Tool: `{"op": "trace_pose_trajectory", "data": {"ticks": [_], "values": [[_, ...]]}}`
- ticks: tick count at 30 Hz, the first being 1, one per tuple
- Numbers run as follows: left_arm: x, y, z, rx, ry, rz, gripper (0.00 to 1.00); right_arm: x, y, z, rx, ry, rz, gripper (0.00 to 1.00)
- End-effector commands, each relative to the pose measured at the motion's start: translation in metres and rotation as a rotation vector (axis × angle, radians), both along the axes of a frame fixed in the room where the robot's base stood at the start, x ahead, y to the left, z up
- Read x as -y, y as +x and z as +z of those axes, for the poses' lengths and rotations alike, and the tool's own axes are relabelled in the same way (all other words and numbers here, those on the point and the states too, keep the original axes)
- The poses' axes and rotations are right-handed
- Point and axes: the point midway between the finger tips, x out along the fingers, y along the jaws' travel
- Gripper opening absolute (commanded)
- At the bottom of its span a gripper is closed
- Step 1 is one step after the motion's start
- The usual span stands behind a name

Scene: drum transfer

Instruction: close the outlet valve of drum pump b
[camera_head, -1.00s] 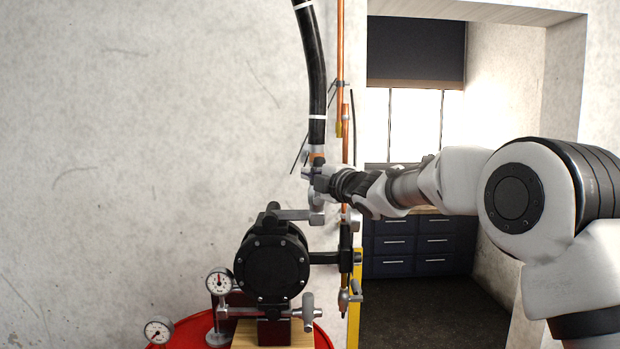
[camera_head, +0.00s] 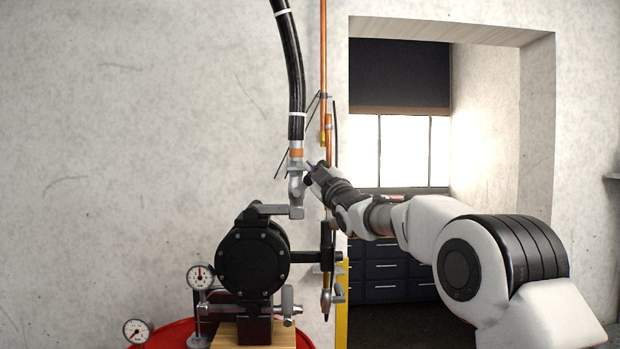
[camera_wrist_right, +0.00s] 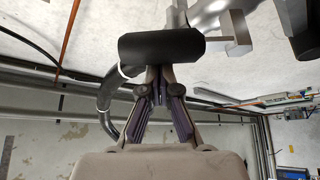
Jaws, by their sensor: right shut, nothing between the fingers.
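One black round drum pump (camera_head: 253,262) stands on the red drum (camera_head: 172,335) in the head view; I see no letter on it. A grey metal outlet valve (camera_head: 296,187) sits above it, under the black hose. My right gripper (camera_head: 311,171) is just right of the valve, fingers shut and empty. In the right wrist view the shut fingertips (camera_wrist_right: 160,72) are at a black cylindrical grip (camera_wrist_right: 160,46), likely the valve's handle; I cannot tell whether they touch it. Part of the valve is hidden behind the fingers. My left gripper is not in view.
The black hose (camera_head: 291,75) rises from the valve. Copper pipes (camera_head: 323,60) run down the wall close behind the gripper. Two gauges (camera_head: 200,277) (camera_head: 136,330) stand left of the pump. An open recess with dark drawers (camera_head: 386,270) lies behind my right arm. The left wall is bare.

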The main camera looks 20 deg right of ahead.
Motion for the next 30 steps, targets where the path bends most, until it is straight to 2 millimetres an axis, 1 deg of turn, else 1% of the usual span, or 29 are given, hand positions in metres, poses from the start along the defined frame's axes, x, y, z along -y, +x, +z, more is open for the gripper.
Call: {"op": "trace_pose_trajectory", "data": {"ticks": [1, 3, 9, 12, 22, 30], "values": [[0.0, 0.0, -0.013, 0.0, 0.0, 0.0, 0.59, 0.002, 0.002, -0.01, 0.013, 0.043, 0.0, 0.0], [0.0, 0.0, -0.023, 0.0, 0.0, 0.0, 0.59, 0.005, 0.003, -0.013, 0.03, 0.107, 0.001, 0.0], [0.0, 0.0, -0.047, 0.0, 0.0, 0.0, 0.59, 0.014, 0.001, -0.022, 0.081, 0.289, 0.001, 0.0], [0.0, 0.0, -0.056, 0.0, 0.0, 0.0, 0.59, 0.018, 0.0, -0.026, 0.106, 0.378, 0.001, 0.0], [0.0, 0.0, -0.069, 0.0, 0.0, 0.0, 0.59, 0.026, -0.002, -0.039, 0.174, 0.618, 0.0, 0.0], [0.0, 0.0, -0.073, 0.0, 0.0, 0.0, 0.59, 0.028, -0.003, -0.044, 0.174, 0.617, 0.0, 0.0]]}}
